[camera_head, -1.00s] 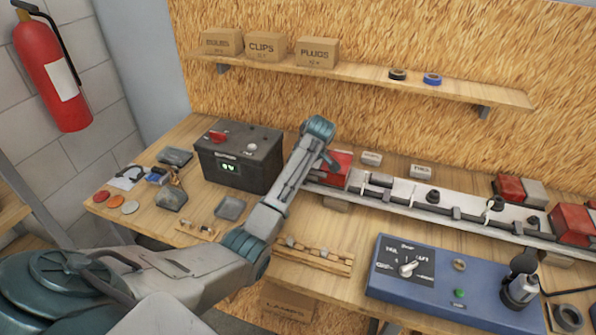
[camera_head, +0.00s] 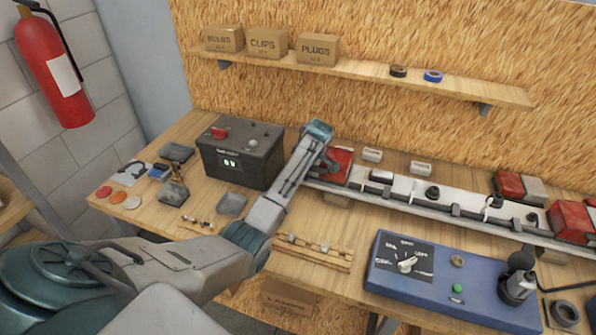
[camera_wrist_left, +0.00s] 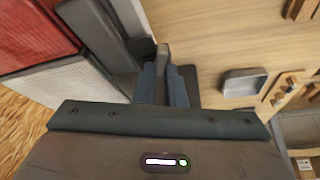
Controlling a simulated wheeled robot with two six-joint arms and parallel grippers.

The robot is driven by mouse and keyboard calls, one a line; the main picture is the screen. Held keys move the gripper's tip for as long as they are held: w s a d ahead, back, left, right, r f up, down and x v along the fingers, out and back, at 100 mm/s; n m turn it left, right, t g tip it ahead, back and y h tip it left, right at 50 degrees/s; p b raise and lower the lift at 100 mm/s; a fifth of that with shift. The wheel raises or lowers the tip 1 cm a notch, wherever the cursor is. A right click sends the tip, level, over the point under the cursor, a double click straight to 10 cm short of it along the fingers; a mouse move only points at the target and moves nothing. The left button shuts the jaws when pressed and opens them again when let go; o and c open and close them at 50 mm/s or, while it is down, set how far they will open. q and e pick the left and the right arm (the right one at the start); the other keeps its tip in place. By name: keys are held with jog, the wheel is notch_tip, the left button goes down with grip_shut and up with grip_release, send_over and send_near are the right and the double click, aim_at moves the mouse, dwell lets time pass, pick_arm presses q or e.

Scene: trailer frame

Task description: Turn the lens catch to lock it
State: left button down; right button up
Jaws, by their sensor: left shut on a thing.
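The lamp at the left end of the light bar has a red lens (camera_head: 339,163), which shows large at the left of the left wrist view (camera_wrist_left: 38,38) above a pale lens section (camera_wrist_left: 65,88). My left gripper (camera_wrist_left: 164,80) is beside this lamp, its fingers close together on a small grey catch (camera_wrist_left: 163,54) at the lamp's end. The fingers hide most of the catch, so I cannot tell its exact angle. In the head view my left wrist (camera_head: 317,132) covers the lamp's left end. My right gripper is in neither view.
A black battery box (camera_head: 238,153) stands left of my forearm. A blue test panel (camera_head: 440,285) with a dial is at the front right. The pale light bar (camera_head: 410,193) runs right along the bench. A grey tray (camera_head: 232,204) and a wooden rack (camera_head: 313,252) lie nearby.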

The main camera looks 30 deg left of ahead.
pick_arm(q)
jog(key=n+g, duration=0.1)
jog(key=n, duration=0.3)
jog(key=shift+w+g+b, duration=0.2)
jog(key=shift+g+b, duration=0.2)
jog(key=c, duration=1.8)
grip_release()
jog(key=shift+r, duration=0.1)
jog(key=v, duration=1)
jog(key=shift+d+r, duration=0.15)
jog(key=shift+r, duration=0.25)
